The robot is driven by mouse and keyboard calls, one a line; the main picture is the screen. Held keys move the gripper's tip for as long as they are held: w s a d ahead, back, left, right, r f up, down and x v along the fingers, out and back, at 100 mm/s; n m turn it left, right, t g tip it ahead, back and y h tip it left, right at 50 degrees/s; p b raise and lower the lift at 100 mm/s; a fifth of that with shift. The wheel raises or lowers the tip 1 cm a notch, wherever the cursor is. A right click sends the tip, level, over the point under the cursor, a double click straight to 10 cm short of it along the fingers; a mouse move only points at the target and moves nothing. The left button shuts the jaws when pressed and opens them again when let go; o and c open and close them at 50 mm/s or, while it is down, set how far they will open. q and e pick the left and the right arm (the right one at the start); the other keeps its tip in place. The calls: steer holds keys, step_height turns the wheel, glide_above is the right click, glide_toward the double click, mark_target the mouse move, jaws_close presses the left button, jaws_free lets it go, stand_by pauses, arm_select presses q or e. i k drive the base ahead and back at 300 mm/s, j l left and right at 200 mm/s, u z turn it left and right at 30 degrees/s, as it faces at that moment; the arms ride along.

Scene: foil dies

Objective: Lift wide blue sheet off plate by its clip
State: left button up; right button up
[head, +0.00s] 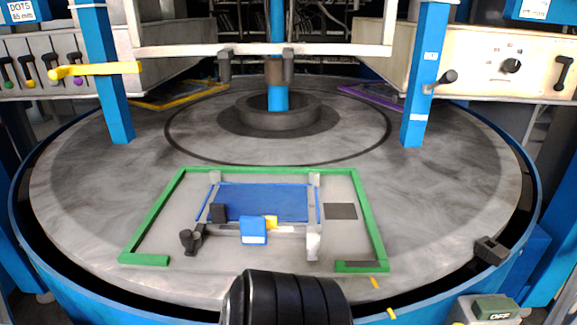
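The plate under the sheet is mostly hidden. Neither of my grippers is in view.
A black ribbed cylinder (286,300) rises at the bottom centre, in front of the green frame. Small posts (313,242) stand around the sheet. Blue uprights (425,80) flank the table at the back, and a column (277,85) stands centrally.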

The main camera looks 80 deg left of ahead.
mark_target(290, 203)
steer(key=u, duration=0.45)
steer(key=j+u, duration=0.1)
steer(key=u, duration=0.8)
steer(key=j+u, duration=0.1)
steer(key=u, duration=0.85)
steer(key=j+u, duration=0.1)
steer(key=u, duration=0.35)
steer(key=i, duration=0.05)
